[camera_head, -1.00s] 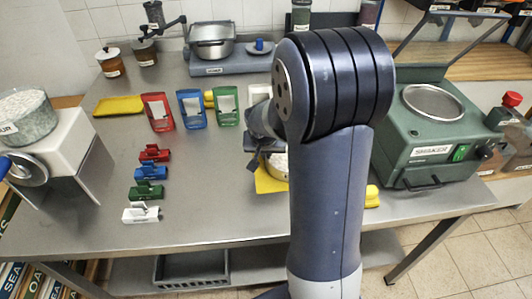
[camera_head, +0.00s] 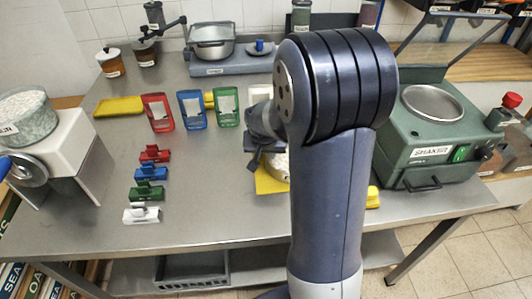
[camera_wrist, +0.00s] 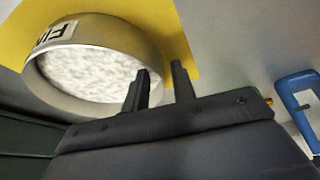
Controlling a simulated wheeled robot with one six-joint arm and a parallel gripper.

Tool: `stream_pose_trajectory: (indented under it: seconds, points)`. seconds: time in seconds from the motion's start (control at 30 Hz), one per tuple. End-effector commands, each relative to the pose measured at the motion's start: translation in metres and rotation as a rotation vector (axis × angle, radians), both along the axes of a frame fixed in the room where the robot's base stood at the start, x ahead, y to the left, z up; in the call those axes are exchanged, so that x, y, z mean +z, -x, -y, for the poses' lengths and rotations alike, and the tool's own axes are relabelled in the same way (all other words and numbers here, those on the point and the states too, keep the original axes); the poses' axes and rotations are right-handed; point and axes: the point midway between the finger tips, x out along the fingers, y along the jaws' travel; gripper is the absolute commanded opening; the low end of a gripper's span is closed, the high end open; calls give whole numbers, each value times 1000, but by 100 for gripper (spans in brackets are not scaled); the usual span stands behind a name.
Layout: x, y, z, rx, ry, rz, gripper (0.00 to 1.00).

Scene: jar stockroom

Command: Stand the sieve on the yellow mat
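The sieve (camera_wrist: 98,72) is a round metal ring with a speckled white inside and a partly visible label starting "FI". It rests on the yellow mat (camera_wrist: 172,22). In the head view, the sieve (camera_head: 281,167) and mat (camera_head: 266,184) are partly hidden behind my arm. My gripper (camera_wrist: 162,72) is open, with a clear gap between its two dark fingers. In the wrist view one fingertip overlaps the sieve's near right rim and the other lies just outside it. I cannot tell whether either touches. In the head view my gripper (camera_head: 256,160) is beside the sieve.
The green shaker (camera_head: 425,145) stands right of my arm. Red, blue and green scoop-like holders (camera_head: 194,108) stand behind, and several coloured clips (camera_head: 148,190) line the left. A white stand with a jar (camera_head: 62,152) is farther left. The front left of the table is clear.

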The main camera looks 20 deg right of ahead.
Motion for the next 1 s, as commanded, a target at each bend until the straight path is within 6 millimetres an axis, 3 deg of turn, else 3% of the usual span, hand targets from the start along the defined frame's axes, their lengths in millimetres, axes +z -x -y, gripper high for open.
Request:
stream_pose_trajectory:
  seconds: [0.4,0.6,1.0]
  points:
    - [73,25,-14,1,0,7,25]
    - [98,35,-19,1,0,4,25]
    - [107,39,-21,0,0,1,25]
